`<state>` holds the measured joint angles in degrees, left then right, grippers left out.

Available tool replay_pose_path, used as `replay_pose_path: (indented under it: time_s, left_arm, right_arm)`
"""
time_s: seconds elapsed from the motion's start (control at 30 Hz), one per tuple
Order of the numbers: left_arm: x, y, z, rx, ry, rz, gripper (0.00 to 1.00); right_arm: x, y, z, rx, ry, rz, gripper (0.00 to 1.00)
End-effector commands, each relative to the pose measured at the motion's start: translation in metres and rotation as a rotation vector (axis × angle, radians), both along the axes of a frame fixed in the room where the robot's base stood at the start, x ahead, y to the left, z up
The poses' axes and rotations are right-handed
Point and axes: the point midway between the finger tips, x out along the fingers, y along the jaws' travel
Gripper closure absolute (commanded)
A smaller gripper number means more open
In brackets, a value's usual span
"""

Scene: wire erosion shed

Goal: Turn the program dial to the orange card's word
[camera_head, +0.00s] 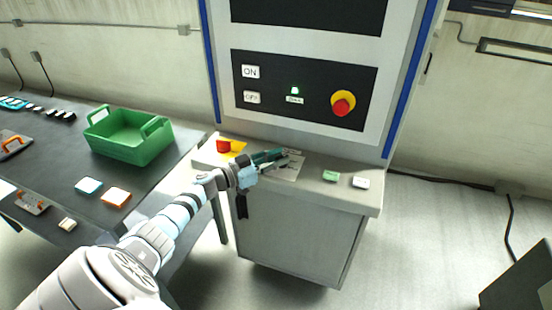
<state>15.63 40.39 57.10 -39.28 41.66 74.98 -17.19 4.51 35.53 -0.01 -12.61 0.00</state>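My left gripper (272,156) is over the cabinet's ledge, at a pale plate (293,170) with small dark marks. The gripper covers part of this plate. No dial can be made out clearly; it may be hidden behind the gripper. Whether the fingers are open or shut on something is too small to tell. An orange-edged card or tile (116,197) lies on the dark table at the left, beside a blue-edged one (89,186). No word on it is readable. My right gripper is not in view.
The control panel (315,112) above the ledge has an ON button (250,72) and a red-and-yellow stop button (343,103). A red knob (223,146) stands left of my gripper. Green (331,176) and white (361,182) blocks lie right. A green crate (130,148) stands on the table.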

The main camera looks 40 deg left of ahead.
Motion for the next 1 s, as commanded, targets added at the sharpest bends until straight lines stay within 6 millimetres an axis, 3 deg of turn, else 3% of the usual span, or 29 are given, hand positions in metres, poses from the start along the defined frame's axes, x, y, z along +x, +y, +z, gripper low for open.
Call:
replay_pose_path:
  time_s: [0.43,0.8,1.0]
  left_arm:
    - [-0.009,0.005,-0.002,0.003,0.003,0.005,0.66]
    - [-0.096,0.031,-0.002,0.005,0.008,-0.004,0.66]
    - [-0.113,0.038,-0.001,0.002,0.002,-0.001,0.66]
  right_arm:
    - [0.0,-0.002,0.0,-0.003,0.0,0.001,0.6]
    - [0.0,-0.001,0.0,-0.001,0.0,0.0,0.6]
    - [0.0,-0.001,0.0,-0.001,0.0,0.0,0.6]
